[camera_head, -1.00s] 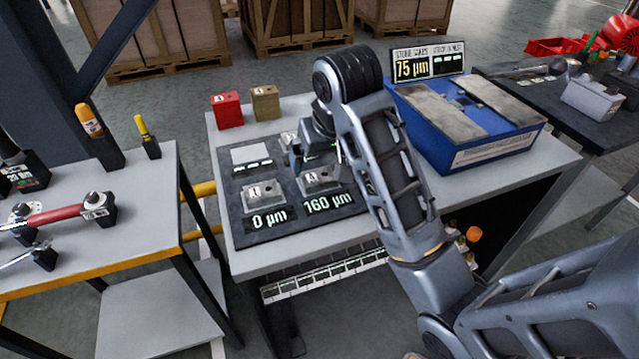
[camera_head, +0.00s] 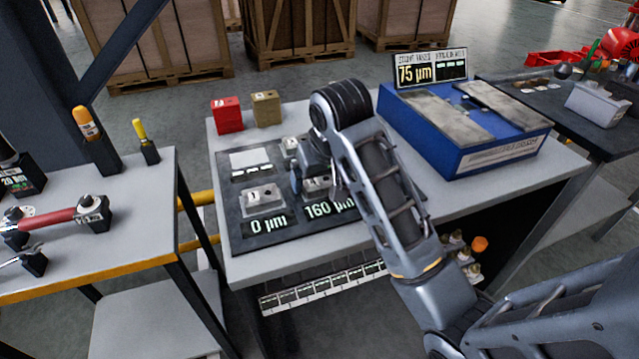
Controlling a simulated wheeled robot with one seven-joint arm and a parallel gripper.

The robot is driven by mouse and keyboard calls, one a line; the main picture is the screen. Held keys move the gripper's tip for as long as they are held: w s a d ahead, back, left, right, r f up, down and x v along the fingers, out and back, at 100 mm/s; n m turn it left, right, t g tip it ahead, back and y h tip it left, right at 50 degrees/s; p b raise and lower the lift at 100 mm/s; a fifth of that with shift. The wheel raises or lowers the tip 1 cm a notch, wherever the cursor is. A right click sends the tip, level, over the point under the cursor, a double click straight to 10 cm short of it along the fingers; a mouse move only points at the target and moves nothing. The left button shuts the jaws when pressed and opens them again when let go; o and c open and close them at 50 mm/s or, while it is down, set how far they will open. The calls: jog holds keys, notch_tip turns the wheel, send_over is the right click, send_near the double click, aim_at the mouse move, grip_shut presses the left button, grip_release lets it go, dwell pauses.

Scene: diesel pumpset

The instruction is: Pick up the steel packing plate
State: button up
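A dark board (camera_head: 236,231) on the grey workbench holds several small steel pieces. A steel block marked 1 (camera_head: 262,198) sits behind the "0 µm" display, and another steel block (camera_head: 317,186) sits behind the "160 µm" display, partly hidden by my arm. A pale flat square (camera_head: 250,159) lies at the board's back left, and a further steel piece (camera_head: 289,145) shows at the back. I cannot tell for sure which is the steel packing plate. My gripper (camera_head: 298,190) points down over the board beside the 160 µm block; its fingertips are mostly hidden by my wrist.
A blue box (camera_head: 462,130) with grey top plates and a "75 µm" sign (camera_head: 413,72) stand right of my arm. Red (camera_head: 227,114) and tan (camera_head: 266,107) blocks stand behind the board. A tool bench (camera_head: 120,240) is at left. The bench's front left strip is clear.

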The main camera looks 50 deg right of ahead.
aim_at(320, 182)
jog(key=c, duration=1.2)
jog(key=shift+r, duration=0.2)
jog(key=shift+r, duration=0.6)
notch_tip(320, 182, up, 3)
jog(key=shift+w+p, duration=0.1)
jog(key=shift+p, duration=0.45)
jog(key=s+d+r+p, duration=0.2)
jog(key=s, duration=0.1)
jog(key=s+d+r+p, duration=0.2)
jog(key=s+p, duration=0.1)
jog(key=s+d+r+p, duration=0.2)
jog(key=s+d, duration=0.1)
jog(key=shift+s+r, duration=0.25)
jog(key=shift+s, duration=0.05)
